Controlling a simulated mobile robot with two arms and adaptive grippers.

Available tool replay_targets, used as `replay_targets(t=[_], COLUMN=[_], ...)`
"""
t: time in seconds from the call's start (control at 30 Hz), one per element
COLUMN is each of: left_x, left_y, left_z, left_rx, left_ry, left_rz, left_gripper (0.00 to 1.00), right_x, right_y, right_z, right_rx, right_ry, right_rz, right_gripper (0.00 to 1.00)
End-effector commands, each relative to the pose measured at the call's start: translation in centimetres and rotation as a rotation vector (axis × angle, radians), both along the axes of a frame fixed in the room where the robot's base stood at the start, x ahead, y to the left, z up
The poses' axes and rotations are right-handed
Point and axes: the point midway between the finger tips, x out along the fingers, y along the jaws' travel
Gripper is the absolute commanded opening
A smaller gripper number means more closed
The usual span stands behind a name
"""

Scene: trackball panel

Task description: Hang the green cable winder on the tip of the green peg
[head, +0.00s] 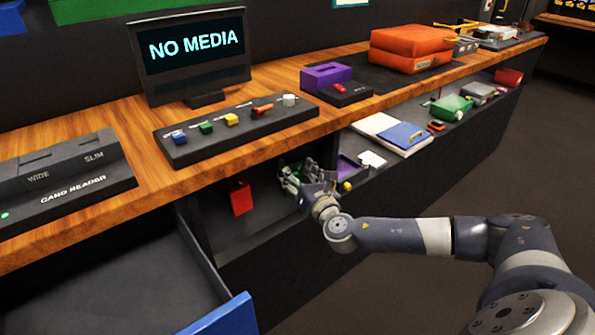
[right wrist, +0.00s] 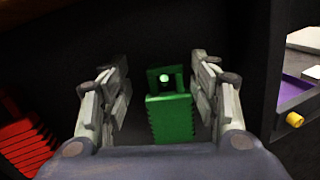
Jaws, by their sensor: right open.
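The green cable winder (right wrist: 170,118) is in the right wrist view, between the fingers of my right gripper (right wrist: 158,64). It has a ridged body and a square frame at its far end. A pale round spot shows in the frame's opening; it may be the tip of the green peg, but I cannot tell surely. Both fingers stand apart from the winder, with dark gaps on each side. In the head view my right gripper (head: 297,180) is open inside the compartment under the counter and mostly hides the winder. My left gripper is out of view.
A red ridged winder (right wrist: 24,138) is to the left; it also shows in the head view (head: 241,198). A divider wall (right wrist: 268,75) is close on the right, with a purple tray (right wrist: 294,90) beyond it. The wooden counter (head: 230,166) overhangs the compartment. An open drawer (head: 222,316) juts out at lower left.

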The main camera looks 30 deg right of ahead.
Motion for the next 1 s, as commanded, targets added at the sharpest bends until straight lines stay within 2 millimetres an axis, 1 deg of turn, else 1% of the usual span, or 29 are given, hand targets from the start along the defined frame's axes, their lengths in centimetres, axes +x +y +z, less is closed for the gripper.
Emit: replay_targets(t=[0.13, 0.23, 0.37, 0.5, 0.6, 0.7, 0.83, 1.0], left_x=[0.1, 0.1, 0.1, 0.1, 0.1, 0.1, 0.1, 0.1], left_y=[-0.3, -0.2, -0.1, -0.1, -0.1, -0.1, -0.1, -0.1], left_z=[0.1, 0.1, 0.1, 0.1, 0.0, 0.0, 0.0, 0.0], left_rx=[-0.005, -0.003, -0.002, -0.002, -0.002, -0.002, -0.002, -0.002], left_ry=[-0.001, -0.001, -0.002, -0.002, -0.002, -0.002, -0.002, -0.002], left_rz=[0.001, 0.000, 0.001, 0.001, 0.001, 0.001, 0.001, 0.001], left_gripper=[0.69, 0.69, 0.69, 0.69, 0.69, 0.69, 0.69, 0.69], right_x=[-0.4, -1.6, -4.1, -7.2, -9.0, -10.4, -11.5, -11.8], right_y=[0.0, 0.2, 0.8, 1.3, 1.7, 1.9, 2.1, 2.2], right_z=[-0.1, -0.2, -0.2, -0.2, -0.1, -0.1, 0.0, 0.0], right_rx=[-0.001, -0.001, -0.001, -0.001, -0.001, 0.000, 0.000, 0.000], right_ry=[0.002, 0.003, 0.005, 0.005, 0.005, 0.004, 0.001, 0.000], right_rz=[0.000, 0.001, 0.003, 0.002, 0.002, 0.001, 0.001, 0.000], right_gripper=[0.56, 0.56, 0.56, 0.56, 0.56, 0.56, 0.56, 0.56])
